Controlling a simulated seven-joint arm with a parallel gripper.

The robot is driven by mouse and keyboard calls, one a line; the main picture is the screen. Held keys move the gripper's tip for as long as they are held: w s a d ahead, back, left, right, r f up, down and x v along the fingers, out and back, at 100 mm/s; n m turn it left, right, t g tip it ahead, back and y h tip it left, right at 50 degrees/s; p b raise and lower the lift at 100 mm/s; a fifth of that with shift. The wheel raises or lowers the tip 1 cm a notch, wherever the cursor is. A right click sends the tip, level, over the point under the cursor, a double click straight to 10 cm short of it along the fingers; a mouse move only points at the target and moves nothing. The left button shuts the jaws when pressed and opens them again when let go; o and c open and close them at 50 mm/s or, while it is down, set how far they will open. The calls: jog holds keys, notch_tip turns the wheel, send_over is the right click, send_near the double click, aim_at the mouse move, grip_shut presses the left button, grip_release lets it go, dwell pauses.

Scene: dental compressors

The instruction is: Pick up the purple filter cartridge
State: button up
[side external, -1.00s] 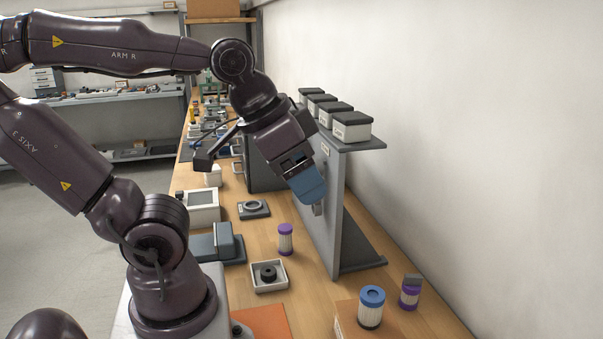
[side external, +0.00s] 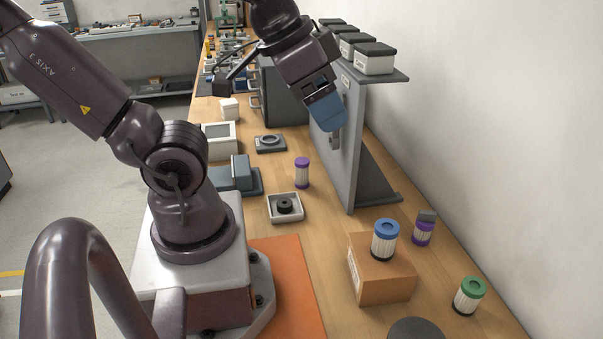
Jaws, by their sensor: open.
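A white filter cartridge with purple end caps (side external: 302,173) stands upright on the wooden bench, left of the grey shelf panel. A second purple-capped cartridge (side external: 422,233) stands at the right, with a small grey block (side external: 427,215) on or right at its top. My gripper (side external: 331,125) points downward, above and slightly right of the first purple cartridge in the picture, by the shelf panel. It is open and apart from both cartridges. Its blue fingers overlap in this view, so the gap between them is hidden.
The grey shelf (side external: 357,150) carries several lidded boxes. A blue cartridge (side external: 385,240) stands on a cardboard box (side external: 388,283); a green one (side external: 469,296) stands at the right. A tray (side external: 286,219) holds a black ring. Bench between tray and cardboard box is clear.

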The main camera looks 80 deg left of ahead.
jog(key=shift+o, duration=0.3)
jog(key=m+g+y, duration=0.8)
jog(key=g+y, duration=0.4)
send_near(300, 163)
jog(key=s+d+r, duration=0.3)
jog(key=d+r, duration=0.1)
jog(key=a+f+m+t+y, duration=0.1)
jog(key=a+f+m+y, duration=0.1)
jog(key=f+m, duration=0.1)
jog(key=a+f+m+t+y, duration=0.2)
jog(key=a+f+m, duration=0.1)
jog(key=a+f+m+t+y, duration=0.2)
jog(key=f+m, duration=0.1)
jog(key=shift+s+a+f, duration=0.15)
jog(key=shift+s+f, duration=0.2)
jog(key=shift+f, duration=0.05)
jog(key=shift+a+f, duration=0.1)
jog(key=shift+a, duration=0.1)
jog(key=a, duration=0.7)
jog(key=shift+a, duration=0.2)
jog(key=c, duration=1)
jog(key=shift+s, duration=0.1)
